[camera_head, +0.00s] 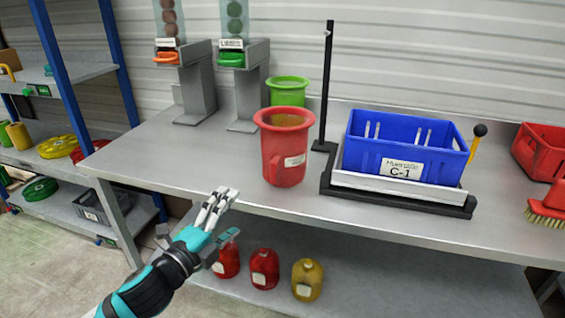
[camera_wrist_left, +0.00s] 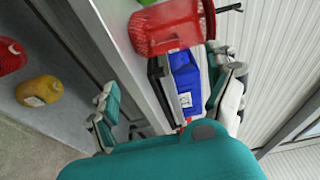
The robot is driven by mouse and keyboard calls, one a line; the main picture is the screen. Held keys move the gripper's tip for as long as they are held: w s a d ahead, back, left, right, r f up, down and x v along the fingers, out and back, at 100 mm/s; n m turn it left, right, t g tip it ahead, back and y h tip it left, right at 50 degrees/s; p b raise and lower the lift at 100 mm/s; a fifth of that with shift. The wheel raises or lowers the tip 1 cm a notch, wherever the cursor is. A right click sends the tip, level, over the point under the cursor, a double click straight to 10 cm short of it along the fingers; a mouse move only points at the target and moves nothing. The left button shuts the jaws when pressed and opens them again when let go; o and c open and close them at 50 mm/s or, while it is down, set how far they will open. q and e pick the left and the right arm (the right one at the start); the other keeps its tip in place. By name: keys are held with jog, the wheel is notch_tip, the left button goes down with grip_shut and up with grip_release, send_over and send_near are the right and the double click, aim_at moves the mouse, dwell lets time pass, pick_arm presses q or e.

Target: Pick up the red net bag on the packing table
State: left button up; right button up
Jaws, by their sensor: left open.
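The red net bag (camera_head: 285,155) stands upright on the packing table (camera_head: 225,168) near its front edge. It looks like an open-topped, jug-shaped red sleeve with a flared rim and a white label. In the left wrist view the red net bag (camera_wrist_left: 165,27) shows at the top, beyond the fingers. My left gripper (camera_head: 219,204) is open and empty, in front of the table edge, to the left of and lower than the bag, not touching it. Its spread fingers also show in the left wrist view (camera_wrist_left: 168,100). My right gripper is not in view.
A green bag of similar shape (camera_head: 288,91) stands behind the red one. A blue crate (camera_head: 405,153) marked C-1 sits on a black-framed stand to the right. Two grey dispensers (camera_head: 247,88) stand at back left.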

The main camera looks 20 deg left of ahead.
pick_arm(q)
jog(key=w+d+r, duration=0.1)
jog(key=w, duration=0.1)
jog(key=p, duration=0.2)
send_near(271, 180)
jog(key=w, duration=0.1)
jog(key=w+d+r, duration=0.1)
jog(key=w, duration=0.2)
jog(key=shift+w+d+r, duration=0.25)
jog(key=shift+w+r, duration=0.05)
jog(key=shift+w, duration=0.05)
jog(key=x, duration=0.5)
jog(key=shift+w+a+p, duration=0.1)
jog(key=shift+w+p, duration=0.2)
jog(key=shift+w, duration=0.15)
jog(key=shift+c, duration=0.6)
jog(key=c, duration=0.9)
